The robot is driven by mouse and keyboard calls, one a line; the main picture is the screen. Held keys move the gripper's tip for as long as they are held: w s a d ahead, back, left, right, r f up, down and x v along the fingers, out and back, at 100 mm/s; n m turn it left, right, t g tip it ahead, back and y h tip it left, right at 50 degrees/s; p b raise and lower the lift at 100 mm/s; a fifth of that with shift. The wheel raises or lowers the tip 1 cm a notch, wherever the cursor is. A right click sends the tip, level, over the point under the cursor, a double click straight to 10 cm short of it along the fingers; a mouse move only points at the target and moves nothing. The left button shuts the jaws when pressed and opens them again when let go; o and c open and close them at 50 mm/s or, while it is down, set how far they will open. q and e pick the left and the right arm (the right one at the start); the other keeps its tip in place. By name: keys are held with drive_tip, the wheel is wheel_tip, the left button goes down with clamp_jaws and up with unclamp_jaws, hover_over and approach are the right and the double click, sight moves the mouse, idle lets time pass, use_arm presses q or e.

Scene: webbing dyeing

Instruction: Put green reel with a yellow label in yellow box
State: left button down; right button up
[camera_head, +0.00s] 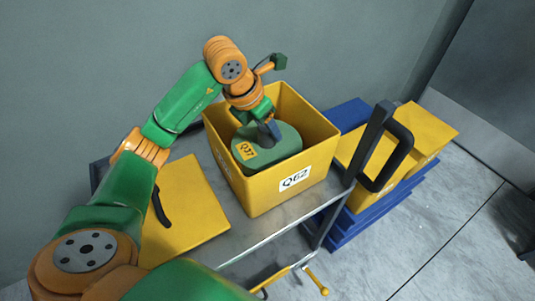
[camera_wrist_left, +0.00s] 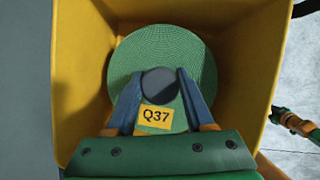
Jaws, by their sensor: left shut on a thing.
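The green reel (camera_head: 282,143) with a yellow label marked Q37 is inside the yellow box (camera_head: 256,195), whose own white label reads Q62. My left gripper (camera_head: 271,129) reaches down into the box from above and is shut on the reel's dark central knob. In the left wrist view the reel (camera_wrist_left: 195,55) lies between the box walls, with the gripper (camera_wrist_left: 161,83) around its knob and the label facing me. Whether the reel touches the box floor cannot be told.
The box stands on a grey metal cart (camera_head: 262,228) with a black handle (camera_head: 391,150) at its right. A yellow lid-like panel (camera_head: 190,215) lies to the left. More yellow boxes (camera_head: 423,130) stand on blue pallets (camera_head: 357,228) at the right. A grey wall is behind.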

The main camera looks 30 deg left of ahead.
sight(267, 143)
use_arm(q)
wheel_tip(267, 143, down, 5)
drive_tip(key=shift+f, duration=0.2)
drive_tip(key=shift+c, duration=1.4)
unclamp_jaws()
drive_tip(key=v, duration=1.2)
drive_tip(key=shift+p, duration=0.35)
drive_tip(key=shift+r, duration=0.1)
